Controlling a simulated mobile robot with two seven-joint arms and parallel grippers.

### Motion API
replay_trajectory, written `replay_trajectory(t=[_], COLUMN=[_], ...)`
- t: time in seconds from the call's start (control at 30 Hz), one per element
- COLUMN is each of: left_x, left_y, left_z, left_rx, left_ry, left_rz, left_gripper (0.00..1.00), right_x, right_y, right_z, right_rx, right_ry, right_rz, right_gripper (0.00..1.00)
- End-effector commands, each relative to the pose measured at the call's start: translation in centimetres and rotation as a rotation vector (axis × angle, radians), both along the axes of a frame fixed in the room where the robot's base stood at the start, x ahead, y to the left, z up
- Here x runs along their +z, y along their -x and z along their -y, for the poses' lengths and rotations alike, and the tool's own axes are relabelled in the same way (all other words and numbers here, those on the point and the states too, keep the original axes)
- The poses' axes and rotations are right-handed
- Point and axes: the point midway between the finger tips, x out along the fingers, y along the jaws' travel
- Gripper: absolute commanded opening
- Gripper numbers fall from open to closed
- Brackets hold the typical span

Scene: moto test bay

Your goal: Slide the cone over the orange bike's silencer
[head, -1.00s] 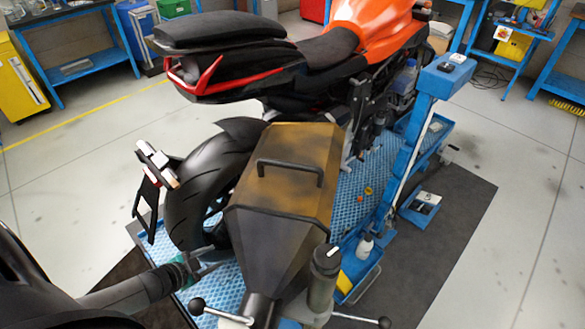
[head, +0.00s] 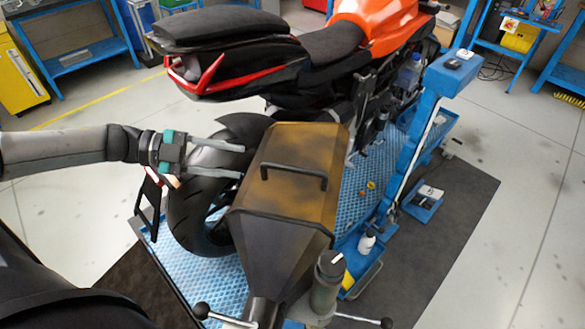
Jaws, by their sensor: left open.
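The cone (head: 285,215) is a large faceted hood, worn brown on top with dark sides, narrowing to a neck near the bottom of the head view. A black bar handle (head: 294,168) stands on its top. The orange bike (head: 375,28) is behind it, tail toward me. Its silencer cannot be made out; the cone covers that area. My left gripper (head: 242,162) is open and empty, left of the handle and apart from it, fingers pointing right across the rear tyre (head: 190,205). My right gripper is not in view.
The bike stands over a blue lift platform (head: 205,285). A dark upright cylinder (head: 328,275) and lever knobs (head: 201,310) stand by the cone's neck. A blue post (head: 425,115) rises at right. Open floor (head: 515,230) lies farther right.

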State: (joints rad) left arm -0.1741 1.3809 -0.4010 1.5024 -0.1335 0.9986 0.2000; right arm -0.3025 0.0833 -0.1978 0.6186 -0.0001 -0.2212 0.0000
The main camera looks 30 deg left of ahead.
Motion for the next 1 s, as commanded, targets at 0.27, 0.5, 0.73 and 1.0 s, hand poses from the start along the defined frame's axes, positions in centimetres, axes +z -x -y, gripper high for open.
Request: replay_trajectory(t=[0.27, 0.5, 0.73, 1.0], left_x=[-1.2, -2.2, -3.1, -3.5], left_y=[-2.3, -4.3, -5.7, -6.2], left_z=[4.0, 7.5, 10.1, 11.0], left_rx=[0.001, 0.002, 0.004, 0.004], left_ry=[0.005, 0.004, 0.003, 0.0], left_rz=[0.007, 0.006, 0.003, 0.001], left_gripper=[0.49, 0.49, 0.49, 0.49], right_x=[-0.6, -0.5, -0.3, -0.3], right_y=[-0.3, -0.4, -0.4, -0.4], right_z=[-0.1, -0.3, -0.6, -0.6], right_rx=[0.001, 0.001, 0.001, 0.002], right_ry=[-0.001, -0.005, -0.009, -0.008], right_rz=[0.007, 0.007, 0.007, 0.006], right_gripper=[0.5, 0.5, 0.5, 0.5])
